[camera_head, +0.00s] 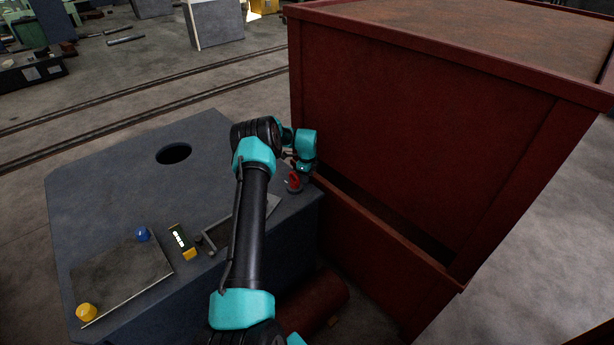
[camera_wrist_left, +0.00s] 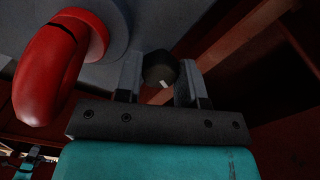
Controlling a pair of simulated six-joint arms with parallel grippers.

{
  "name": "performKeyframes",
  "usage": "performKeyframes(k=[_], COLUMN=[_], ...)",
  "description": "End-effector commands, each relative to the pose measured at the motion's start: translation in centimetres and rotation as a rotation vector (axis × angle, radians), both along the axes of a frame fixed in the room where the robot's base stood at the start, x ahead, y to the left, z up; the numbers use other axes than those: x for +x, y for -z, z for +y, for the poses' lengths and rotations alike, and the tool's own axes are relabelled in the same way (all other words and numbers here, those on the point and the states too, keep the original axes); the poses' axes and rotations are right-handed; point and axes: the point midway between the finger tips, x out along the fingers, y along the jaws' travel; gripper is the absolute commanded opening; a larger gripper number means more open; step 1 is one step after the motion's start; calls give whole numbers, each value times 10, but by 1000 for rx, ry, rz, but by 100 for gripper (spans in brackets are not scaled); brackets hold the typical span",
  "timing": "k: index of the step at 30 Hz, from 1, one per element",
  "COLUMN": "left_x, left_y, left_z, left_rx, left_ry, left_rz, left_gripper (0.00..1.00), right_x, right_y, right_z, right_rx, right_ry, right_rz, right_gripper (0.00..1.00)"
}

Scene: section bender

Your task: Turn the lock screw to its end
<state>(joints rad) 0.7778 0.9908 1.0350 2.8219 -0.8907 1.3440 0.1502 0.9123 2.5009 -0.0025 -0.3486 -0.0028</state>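A dark round knob with a white mark, which looks like the lock screw (camera_wrist_left: 158,70), shows in the left wrist view. My left gripper (camera_wrist_left: 160,86) has one finger on each side of it. The fingers stand apart by about the knob's width; I cannot tell whether they press on it or only surround it. In the head view my left gripper (camera_head: 302,172) is at the right edge of the grey machine, by the red cabinet, and the knob cannot be made out. My right gripper is not in view.
A curved red handle (camera_wrist_left: 58,66) is close to the left finger; its red also shows in the head view (camera_head: 294,182). The grey machine top (camera_head: 110,180) carries a blue knob (camera_head: 142,234) and a yellow knob (camera_head: 86,312). The tall red cabinet (camera_head: 400,130) stands just right of my gripper.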

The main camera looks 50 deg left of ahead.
Motion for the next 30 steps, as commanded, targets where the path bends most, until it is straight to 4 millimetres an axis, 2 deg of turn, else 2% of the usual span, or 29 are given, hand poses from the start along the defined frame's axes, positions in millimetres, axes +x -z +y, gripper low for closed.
performKeyframes(k=[1,3,17,23,30], left_x=[0,0,0,0,0], left_y=[0,0,0,0,0], left_z=[0,0,0,0,0], left_rx=[0,0,0,0,0], left_ry=[0,0,16,105,292], left_rz=[0,0,1,0,0], left_gripper=[40,46,46,46,46], right_x=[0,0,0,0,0], right_y=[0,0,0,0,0], right_z=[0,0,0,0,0], right_rx=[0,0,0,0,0], right_ry=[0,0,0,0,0], right_rz=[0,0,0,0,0], right_gripper=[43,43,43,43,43])
